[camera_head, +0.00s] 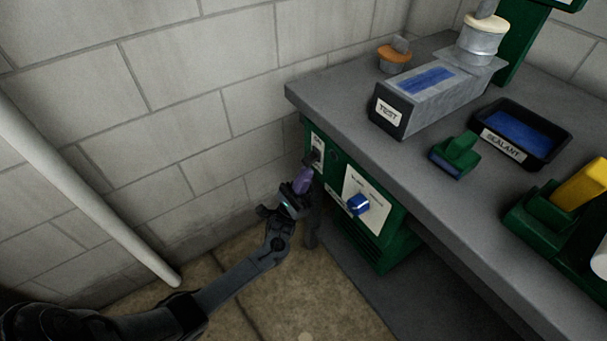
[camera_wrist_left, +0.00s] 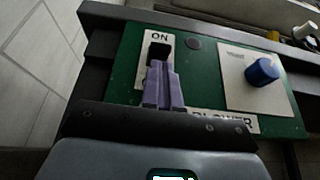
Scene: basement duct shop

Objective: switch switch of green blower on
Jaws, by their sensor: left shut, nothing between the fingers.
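The green blower (camera_head: 390,245) is set under the left end of the grey bench; its green front also fills the middle of the left wrist view (camera_wrist_left: 205,75). Its dark switch (camera_wrist_left: 158,50) sits on a white plate marked ON at the panel's left; it shows small in the head view (camera_head: 317,155). My left gripper (camera_head: 304,176) is shut and empty. Its purple fingertips (camera_wrist_left: 166,68) are right at the switch's lower part and hide some of it. I cannot tell whether they touch it or which way it is set. My right gripper is not in view.
A blue knob (camera_head: 357,204) on a white plate is right of the switch. The bench top (camera_head: 345,105) overhangs the panel. On it are a TEST duct piece (camera_head: 440,97), a black SEALANT tray (camera_head: 493,146) and green holders. A pale pipe (camera_head: 85,190) stands left.

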